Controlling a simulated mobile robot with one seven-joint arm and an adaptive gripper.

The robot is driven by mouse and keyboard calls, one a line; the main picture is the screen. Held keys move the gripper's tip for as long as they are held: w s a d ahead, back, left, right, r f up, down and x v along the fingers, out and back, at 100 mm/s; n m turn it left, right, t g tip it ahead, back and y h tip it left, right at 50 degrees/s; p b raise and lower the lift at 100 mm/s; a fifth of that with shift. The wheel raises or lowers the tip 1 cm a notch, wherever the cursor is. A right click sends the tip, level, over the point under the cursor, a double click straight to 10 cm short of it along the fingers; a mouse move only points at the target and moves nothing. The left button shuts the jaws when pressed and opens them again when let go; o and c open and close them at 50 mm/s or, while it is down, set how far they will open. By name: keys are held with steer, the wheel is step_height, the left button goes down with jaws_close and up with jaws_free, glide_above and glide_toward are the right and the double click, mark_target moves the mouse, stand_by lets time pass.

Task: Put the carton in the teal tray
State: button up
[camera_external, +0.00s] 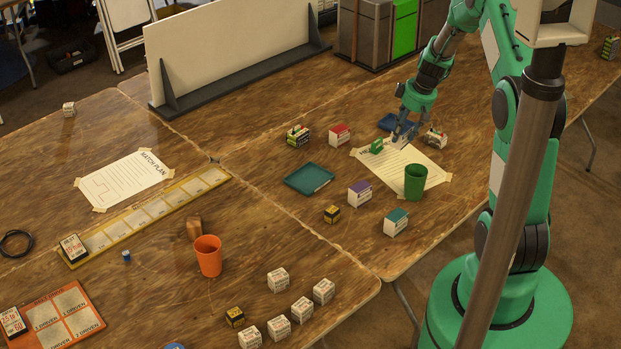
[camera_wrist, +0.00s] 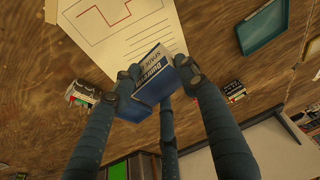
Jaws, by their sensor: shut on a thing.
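My gripper (camera_external: 405,132) is over the upper edge of a paper sheet, near the blue tray. In the wrist view my gripper (camera_wrist: 160,76) is shut on a small carton (camera_wrist: 154,80) with a blue, white-lettered face. The carton is mostly hidden by the fingers in the external view. The teal tray (camera_external: 309,178) lies flat and empty on the table, left of and nearer the camera than my gripper. It also shows at the upper right of the wrist view (camera_wrist: 262,42).
A green cup (camera_external: 415,182) and a small green object (camera_external: 377,146) stand on the taped sheet (camera_external: 430,172). Around the tray are a red-topped box (camera_external: 339,134), a multicoloured pack (camera_external: 298,135), a purple-topped box (camera_external: 359,194) and a yellow-black cube (camera_external: 331,214). A panel (camera_external: 235,50) stands behind.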

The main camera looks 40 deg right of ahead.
mark_target(310, 181)
steer(key=w+a+n+p, duration=0.1)
steer(key=w+a, duration=0.7)
steer(key=a, duration=0.3)
steer(key=shift+w+r, duration=0.2)
steer(key=shift+w, duration=0.2)
steer(key=shift+n+g+y, duration=0.3)
steer(key=shift+n+y, duration=0.1)
steer(key=shift+n, duration=0.5)
steer(key=w+a, duration=0.2)
steer(key=a, duration=0.2)
steer(key=w+a+p, duration=0.1)
steer(key=w+a, duration=0.2)
steer(key=a, duration=0.2)
steer(key=w+a+p, duration=0.1)
steer(key=w+a, duration=0.1)
steer(key=a, duration=0.3)
steer(key=shift+w+r, duration=0.1)
steer(key=shift+w, duration=0.05)
steer(key=shift+c, duration=0.2)
steer(key=shift+d, duration=0.1)
